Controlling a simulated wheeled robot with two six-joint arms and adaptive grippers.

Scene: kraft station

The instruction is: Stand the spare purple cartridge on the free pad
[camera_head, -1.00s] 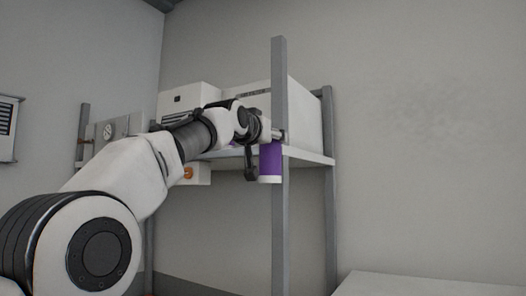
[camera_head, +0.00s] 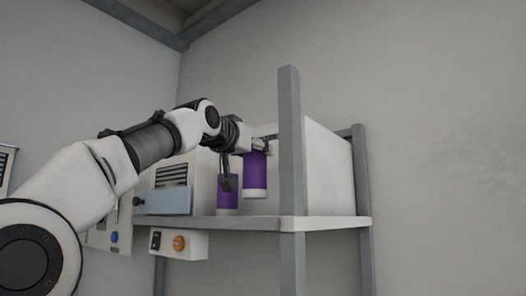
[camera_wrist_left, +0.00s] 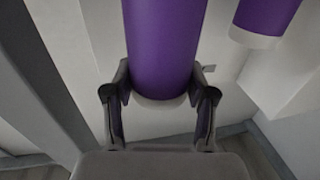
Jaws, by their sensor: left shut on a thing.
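My left gripper (camera_head: 245,161) is shut on a purple cartridge (camera_head: 255,172) with a pale bottom band. It holds it upright, its bottom a little above the level of the shelf board in the head view. In the left wrist view the cartridge (camera_wrist_left: 162,45) sits between the two fingers (camera_wrist_left: 160,100). A second purple cartridge (camera_head: 228,192) stands on the shelf, just left of the held one and partly hidden by the gripper. It also shows in the left wrist view (camera_wrist_left: 268,14), apart from the held one. I cannot make out the free pad. My right gripper is out of view.
The shelf (camera_head: 330,222) has a grey front post (camera_head: 290,130) just right of the held cartridge. A large white box (camera_head: 327,170) stands on the shelf. A small control box (camera_head: 196,246) with an orange knob hangs under the shelf's left part.

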